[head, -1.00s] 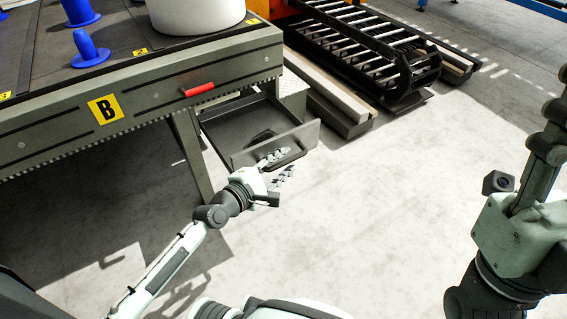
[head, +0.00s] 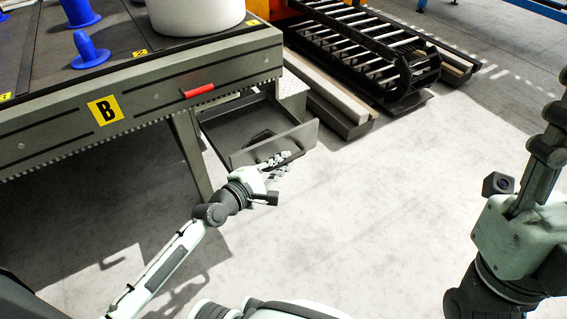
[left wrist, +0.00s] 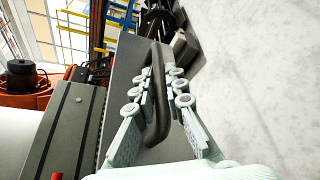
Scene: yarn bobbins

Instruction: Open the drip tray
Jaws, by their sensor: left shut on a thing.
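The drip tray (head: 222,131) is a dark, shallow drawer under the table's corner. It stands partly out, with a grey front panel (head: 302,137). A dark bar handle (left wrist: 157,125) on that panel shows in the left wrist view. My left gripper (head: 277,164) is at the front panel, shut on the handle. In the left wrist view its fingers (left wrist: 161,92) lie on both sides of the bar. They hide most of the handle in the head view. My right gripper (head: 556,115) is raised at the right edge, far from the tray; its finger opening cannot be made out.
The table (head: 150,103) marked B stands above the tray, with a red handle (head: 199,90) on its edge and a leg (head: 190,155) left of the tray. A black slatted rack (head: 375,50) and beams (head: 330,105) lie behind. The floor (head: 390,210) in front is clear.

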